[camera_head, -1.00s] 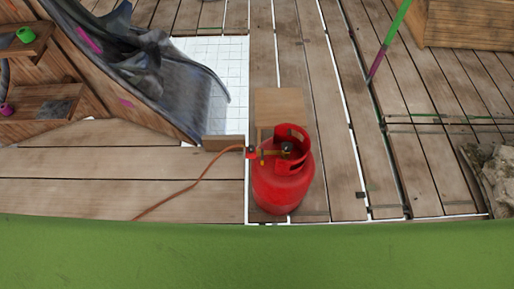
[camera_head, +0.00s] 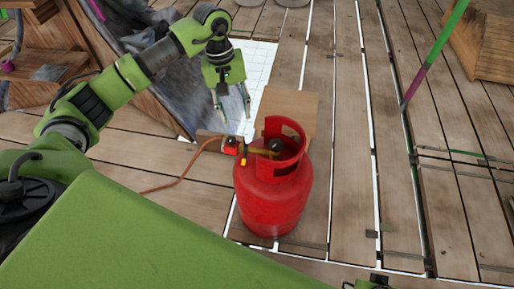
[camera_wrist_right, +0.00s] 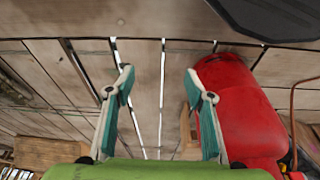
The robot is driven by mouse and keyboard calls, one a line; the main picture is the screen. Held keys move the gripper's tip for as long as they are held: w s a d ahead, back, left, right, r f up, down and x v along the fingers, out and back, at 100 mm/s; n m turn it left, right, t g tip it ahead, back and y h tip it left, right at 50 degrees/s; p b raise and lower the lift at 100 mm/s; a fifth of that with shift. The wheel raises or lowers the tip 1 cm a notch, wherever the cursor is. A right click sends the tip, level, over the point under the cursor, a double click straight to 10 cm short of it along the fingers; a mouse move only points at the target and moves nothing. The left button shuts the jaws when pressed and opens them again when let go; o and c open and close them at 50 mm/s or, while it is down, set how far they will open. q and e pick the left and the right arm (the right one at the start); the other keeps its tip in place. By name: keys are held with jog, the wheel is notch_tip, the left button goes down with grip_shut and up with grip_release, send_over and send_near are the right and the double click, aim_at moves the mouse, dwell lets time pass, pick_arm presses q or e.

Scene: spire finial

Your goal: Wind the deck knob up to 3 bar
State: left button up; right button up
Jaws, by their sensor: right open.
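A red gas cylinder (camera_head: 273,198) stands upright on the deck. A black round part (camera_head: 276,145) and a brass fitting (camera_head: 258,151) sit inside its collar, with a small red part (camera_head: 231,146) at the hose end. I cannot tell which part is the deck knob, and no pressure reading is legible. My left gripper (camera_head: 232,110) points down, open and empty, behind and left of the collar, apart from it. In the right wrist view my right gripper (camera_wrist_right: 160,75) is open and empty. The cylinder (camera_wrist_right: 240,108) is just right of its right finger; I cannot tell whether they touch.
An orange hose (camera_head: 185,172) runs left from the cylinder across the planks. A wooden board (camera_head: 290,104) lies behind the cylinder. Grey draped sheeting and wooden shelving (camera_head: 50,62) are at the left. A green and purple pole (camera_head: 433,58) stands at the right. The planks between are mostly clear.

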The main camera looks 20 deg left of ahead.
aim_at(231, 139)
pick_arm(q)
jog(key=shift+m+y, duration=0.6)
jog(key=shift+y, duration=0.2)
jog(key=a+f, duration=0.1)
jog(key=f, duration=0.3)
jog(key=f+b, duration=0.1)
jog(key=f, duration=0.3)
jog(key=a+f+b, duration=0.1)
jog(key=f, duration=0.4)
jog(key=shift+w+a, duration=0.15)
jog(key=shift+a, duration=0.15)
pick_arm(e)
jog(key=w+d+v, duration=0.1)
jog(key=v, duration=0.7)
jog(key=shift+r+t, duration=0.3)
pick_arm(q)
jog(key=shift+r, duration=0.1)
grip_shut()
